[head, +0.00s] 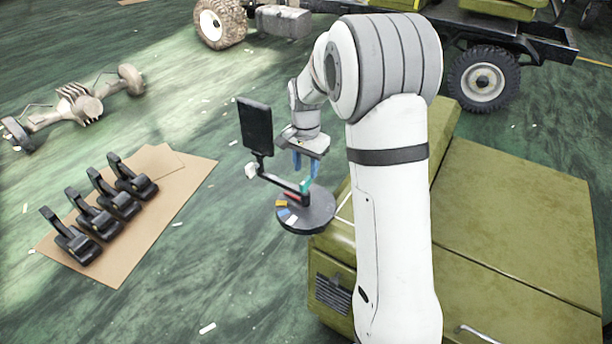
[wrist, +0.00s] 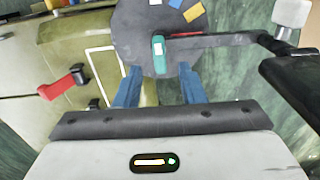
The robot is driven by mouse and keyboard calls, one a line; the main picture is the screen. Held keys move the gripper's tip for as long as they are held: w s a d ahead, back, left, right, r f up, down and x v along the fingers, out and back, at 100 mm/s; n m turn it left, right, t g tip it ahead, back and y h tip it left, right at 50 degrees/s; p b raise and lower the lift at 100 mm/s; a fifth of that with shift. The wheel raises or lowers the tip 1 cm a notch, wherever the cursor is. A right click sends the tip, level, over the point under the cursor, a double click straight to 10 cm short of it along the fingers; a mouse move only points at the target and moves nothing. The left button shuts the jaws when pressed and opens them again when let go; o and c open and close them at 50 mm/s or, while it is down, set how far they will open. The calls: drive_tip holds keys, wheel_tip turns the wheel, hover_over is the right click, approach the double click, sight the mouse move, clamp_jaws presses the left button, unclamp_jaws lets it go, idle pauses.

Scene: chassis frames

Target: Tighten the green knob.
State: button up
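The green knob (wrist: 159,62) is a small upright bar with a white mark, on a dark arm above a round dark base (wrist: 130,35). In the wrist view it sits between and just beyond the tips of my gripper's two blue fingers (wrist: 160,70), with a gap on each side. My gripper is open and empty. In the head view my gripper (head: 304,170) points down just above the green knob (head: 306,185). The dark arm also carries a black panel (head: 255,126) and a white knob (head: 251,170). I cannot tell the finger height exactly.
The base (head: 318,212) stands at the edge of an olive-green cabinet (head: 510,220). A red lever (wrist: 62,84) shows at the left in the wrist view. Several black pedals (head: 120,200) lie on cardboard on the floor. An axle (head: 80,103) and a vehicle wheel (head: 482,82) are farther off.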

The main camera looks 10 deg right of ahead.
sight(306, 180)
drive_tip(key=shift+r, duration=1.7)
drive_tip(key=shift+s+r, duration=0.25)
drive_tip(key=s+r+n+t, duration=0.1)
drive_tip(key=s+r+n, duration=0.2)
drive_tip(key=s, duration=1)
drive_tip(key=s+r+n+t, duration=0.1)
drive_tip(key=s+r+n, duration=0.2)
drive_tip(key=s, duration=1.1)
drive_tip(key=n, duration=0.3)
drive_tip(key=shift+s+d+t, duration=0.2)
drive_tip(key=shift+s+t, duration=0.05)
drive_tip(key=shift+t, duration=0.15)
